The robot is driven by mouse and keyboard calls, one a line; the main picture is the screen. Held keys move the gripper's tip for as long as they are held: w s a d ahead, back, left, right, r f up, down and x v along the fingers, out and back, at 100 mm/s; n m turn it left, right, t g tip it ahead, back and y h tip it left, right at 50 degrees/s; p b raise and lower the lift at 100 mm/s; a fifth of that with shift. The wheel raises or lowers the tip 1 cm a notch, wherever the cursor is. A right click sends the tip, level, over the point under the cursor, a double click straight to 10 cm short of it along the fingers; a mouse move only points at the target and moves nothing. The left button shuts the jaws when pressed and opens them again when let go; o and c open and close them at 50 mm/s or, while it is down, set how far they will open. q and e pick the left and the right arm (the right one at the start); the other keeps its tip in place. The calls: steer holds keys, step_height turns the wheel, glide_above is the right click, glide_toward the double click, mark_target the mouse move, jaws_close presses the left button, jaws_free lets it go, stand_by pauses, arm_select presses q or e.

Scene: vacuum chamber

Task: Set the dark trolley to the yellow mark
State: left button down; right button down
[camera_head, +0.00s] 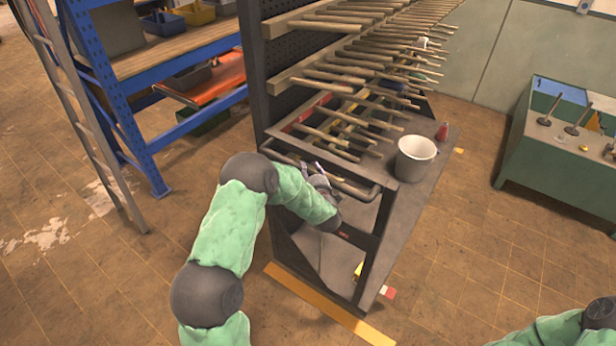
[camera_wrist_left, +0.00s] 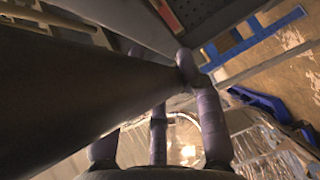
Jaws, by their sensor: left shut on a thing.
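The dark trolley (camera_head: 262,80) stands in the middle of the head view, with a tall perforated panel, rows of wooden pegs and a grey deck. My left gripper (camera_head: 322,180) is shut on the trolley's handle bar (camera_head: 362,196) at its near end. In the left wrist view the dark bar (camera_wrist_left: 90,90) runs close past the gripper's fingers. A yellow mark (camera_head: 325,303) lies on the floor as a strip along the trolley's near end; the trolley's base hides part of the floor beside it. My right gripper is out of the head view.
A white bucket (camera_head: 415,158) and a small red bottle (camera_head: 442,131) stand on the trolley's deck. A blue-framed shelf (camera_head: 150,60) and a ladder (camera_head: 85,110) are at left. A green cabinet (camera_head: 560,165) is at right.

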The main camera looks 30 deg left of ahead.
arm_select(q)
steer(key=shift+w+r, duration=0.15)
steer(key=shift+w, duration=0.35)
steer(key=shift+w+d+f, duration=0.1)
steer(key=shift+w+f, duration=0.15)
steer(key=shift+w, duration=0.35)
steer(key=c, duration=1)
jaws_free()
steer(key=shift+o, duration=1)
steer(key=shift+s+r, duration=0.1)
steer(key=shift+s, duration=0.2)
steer(key=v, duration=1.2)
steer(key=shift+s, duration=0.15)
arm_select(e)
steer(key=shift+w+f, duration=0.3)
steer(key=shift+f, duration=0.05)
